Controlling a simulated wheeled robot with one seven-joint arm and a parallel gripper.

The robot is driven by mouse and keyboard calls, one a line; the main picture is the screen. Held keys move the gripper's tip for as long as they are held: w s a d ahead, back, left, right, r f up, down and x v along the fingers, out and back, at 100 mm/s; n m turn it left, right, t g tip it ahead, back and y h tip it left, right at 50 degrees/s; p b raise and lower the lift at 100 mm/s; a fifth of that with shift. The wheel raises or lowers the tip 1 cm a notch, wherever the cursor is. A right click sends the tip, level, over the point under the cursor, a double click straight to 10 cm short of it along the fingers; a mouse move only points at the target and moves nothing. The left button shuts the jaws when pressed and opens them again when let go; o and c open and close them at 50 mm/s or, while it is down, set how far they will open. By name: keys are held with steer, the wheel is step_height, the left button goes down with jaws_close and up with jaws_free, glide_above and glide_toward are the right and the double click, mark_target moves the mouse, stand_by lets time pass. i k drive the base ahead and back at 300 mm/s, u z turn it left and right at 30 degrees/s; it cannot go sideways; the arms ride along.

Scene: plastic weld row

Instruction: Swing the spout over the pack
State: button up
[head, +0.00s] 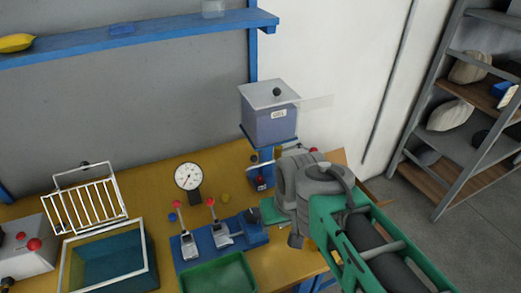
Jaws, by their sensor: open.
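A grey-blue hopper box (270,125) with a pale lid and a dark knob stands on a blue stand at the back of the bench. Under it are a blue bracket and small metal parts (262,170); I cannot tell clearly which of these is the spout. I cannot make out the pack; my arm covers the bench to the right of the stand. My gripper (296,239) is at the end of my grey wrist, in front of and right of the stand. It is open, largely hidden by the wrist, and I see nothing held.
Blue lever clamps (220,234) with red knobs, a dial gauge (188,177) and a green tray (219,274) lie left of my gripper. A blue tank (112,262) and wire rack (90,207) are further left. A shelf unit (447,145) stands right.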

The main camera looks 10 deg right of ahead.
mark_target(253, 158)
steer(key=u, duration=0.25)
steer(key=k, duration=0.85)
steer(key=u, duration=1.05)
steer(key=i, duration=0.9)
steer(key=u, duration=0.05)
